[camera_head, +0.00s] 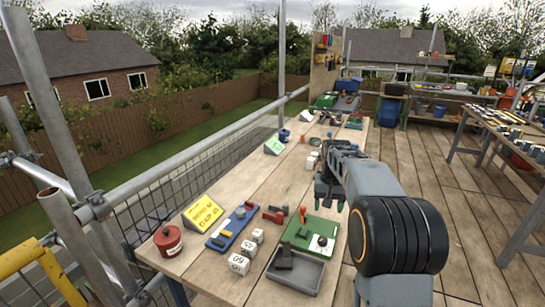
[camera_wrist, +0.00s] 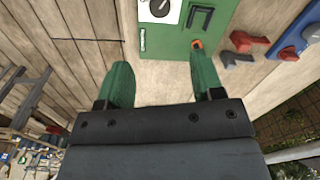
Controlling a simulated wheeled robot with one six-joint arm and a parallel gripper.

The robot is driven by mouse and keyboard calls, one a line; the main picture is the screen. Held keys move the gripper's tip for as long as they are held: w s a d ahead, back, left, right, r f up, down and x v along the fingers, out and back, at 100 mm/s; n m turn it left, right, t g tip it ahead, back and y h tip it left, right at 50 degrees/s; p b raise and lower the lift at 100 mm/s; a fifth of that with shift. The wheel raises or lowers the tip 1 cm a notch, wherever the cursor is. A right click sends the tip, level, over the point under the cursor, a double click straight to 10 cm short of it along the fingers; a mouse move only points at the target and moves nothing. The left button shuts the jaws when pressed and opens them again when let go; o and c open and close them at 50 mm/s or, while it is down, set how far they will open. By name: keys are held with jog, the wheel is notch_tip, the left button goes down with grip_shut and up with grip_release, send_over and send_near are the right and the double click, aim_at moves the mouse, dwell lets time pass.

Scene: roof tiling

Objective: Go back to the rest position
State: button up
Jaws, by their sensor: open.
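My gripper (camera_wrist: 165,85) is open in the wrist view, its two green fingers wide apart with nothing between them. In the head view my gripper (camera_head: 325,190) is above the right side of the long wooden table (camera_head: 215,272), partly hidden by my own arm. In the wrist view a green board (camera_wrist: 190,30) with a white panel and a dial lies beyond the fingertips. The same green board (camera_head: 298,240) is on the table in the head view. I cannot tell how far above the table the fingers are.
A grey tray (camera_head: 310,270), white numbered blocks (camera_head: 240,262), a blue board (camera_head: 228,232), a red tin (camera_head: 168,240) and a yellow sign (camera_head: 203,213) stand on the near table. Scaffold rails (camera_head: 190,162) run along the left. Another table (camera_head: 510,130) is at right. Plank floor between is clear.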

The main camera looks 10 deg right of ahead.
jog(key=s+a+n+t+p, duration=0.1)
jog(key=s+a, duration=0.2)
jog(key=s, duration=0.4)
jog(key=s+a+r+n+t+p, duration=0.1)
jog(key=s+a, duration=0.3)
jog(key=s, duration=0.4)
jog(key=s+a+n+t+p, duration=0.1)
jog(key=s+a, duration=0.3)
jog(key=s, duration=0.4)
jog(key=shift+r+n+p, duration=0.15)
jog(key=shift+n+p, duration=0.25)
jog(key=shift+n, duration=0.1)
